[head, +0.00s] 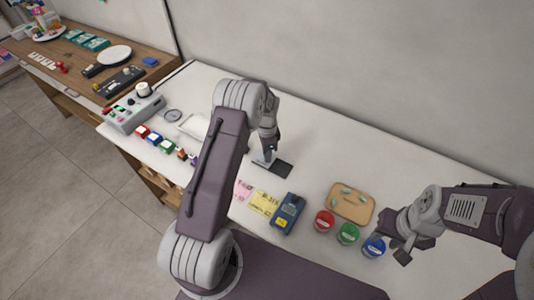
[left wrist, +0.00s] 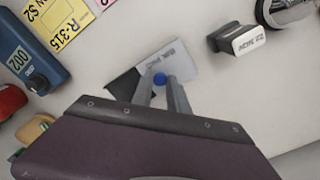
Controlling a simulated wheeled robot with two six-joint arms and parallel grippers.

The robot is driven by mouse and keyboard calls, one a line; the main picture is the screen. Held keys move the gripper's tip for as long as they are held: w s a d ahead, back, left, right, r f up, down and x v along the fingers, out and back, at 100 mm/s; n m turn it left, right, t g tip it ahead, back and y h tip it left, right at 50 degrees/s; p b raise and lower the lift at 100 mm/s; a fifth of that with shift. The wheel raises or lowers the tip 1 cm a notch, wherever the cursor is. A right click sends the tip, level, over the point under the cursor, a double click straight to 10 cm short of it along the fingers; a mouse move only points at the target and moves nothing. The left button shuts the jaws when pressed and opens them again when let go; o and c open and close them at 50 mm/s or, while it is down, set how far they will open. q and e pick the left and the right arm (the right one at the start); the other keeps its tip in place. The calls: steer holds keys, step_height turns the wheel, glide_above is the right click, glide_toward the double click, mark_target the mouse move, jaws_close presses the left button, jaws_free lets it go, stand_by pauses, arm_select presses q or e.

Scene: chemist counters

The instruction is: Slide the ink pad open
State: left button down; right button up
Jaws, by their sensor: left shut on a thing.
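The ink pad lies flat on the white counter. Its light grey lid (left wrist: 185,60) carries printed lettering and a small blue knob (left wrist: 160,78). A dark part of the ink pad (head: 282,170) lies uncovered beside the lid; it also shows left of the knob in the left wrist view (left wrist: 120,82). My left gripper (head: 270,153) reaches down to the lid, and in the left wrist view its fingers (left wrist: 161,84) are shut on the blue knob. My right gripper (head: 402,252) hangs near the blue-lidded jar, away from the ink pad; its jaw opening is unclear.
A stamp (left wrist: 240,40) stands near the lid. Pink and yellow cards (head: 263,203), a blue device (head: 288,213), red, green and blue-lidded jars (head: 347,233) and a tan tray (head: 335,208) stand to the right. The counter behind the ink pad is clear up to the wall.

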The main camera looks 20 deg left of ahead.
arm_select(q)
steer(key=shift+w+r, duration=0.2)
stand_by(0.7)
steer(key=d, duration=0.4)
steer(key=s+d, duration=0.1)
steer(key=d, duration=0.1)
steer(key=shift+d, duration=0.4)
steer(key=shift+w+a, duration=0.1)
steer(key=c, duration=1.7)
jaws_free()
steer(key=o, duration=0.4)
steer(key=shift+s, duration=0.2)
step_height(320, 180, up, 9)
steer(key=b, duration=0.1)
